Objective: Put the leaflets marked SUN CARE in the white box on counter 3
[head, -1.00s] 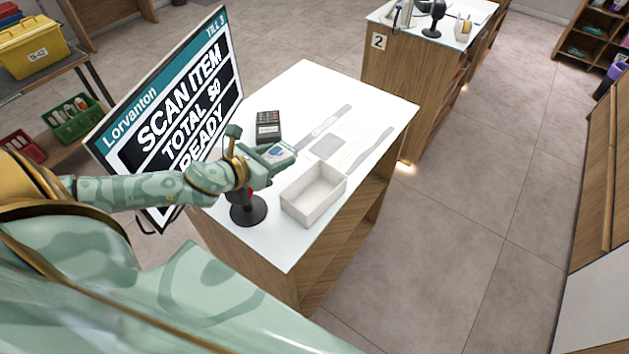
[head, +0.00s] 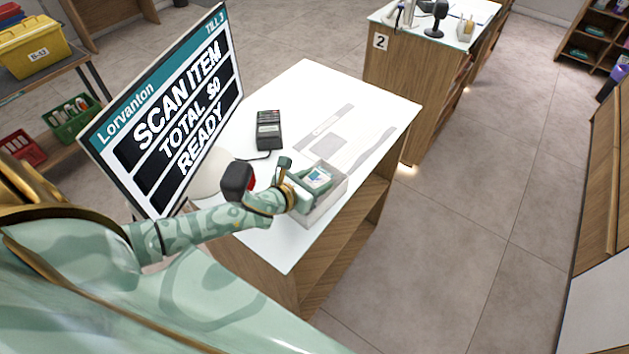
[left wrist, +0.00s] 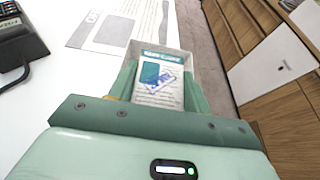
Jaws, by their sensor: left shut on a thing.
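The white box (head: 330,194) stands open-topped on the white-topped counter (head: 387,97) beside the till 3 screen. My left gripper (head: 316,181) is over the box, its fingers at or just inside the opening; the exact height is hard to tell. It is shut on the leaflets (head: 318,176). In the left wrist view the leaflets (left wrist: 158,80) sit between the two green fingers (left wrist: 157,88), with a teal header that looks like SUN CARE. The box rim (left wrist: 195,62) shows behind them. My right gripper is not in view.
A card terminal (head: 268,130) stands on the counter behind the box. A black and red scanner (head: 238,181) is close to my left wrist. The till screen (head: 170,105) stands to the left. Printed shapes mark the counter beyond the box. Counter 2 (head: 415,80) is farther back.

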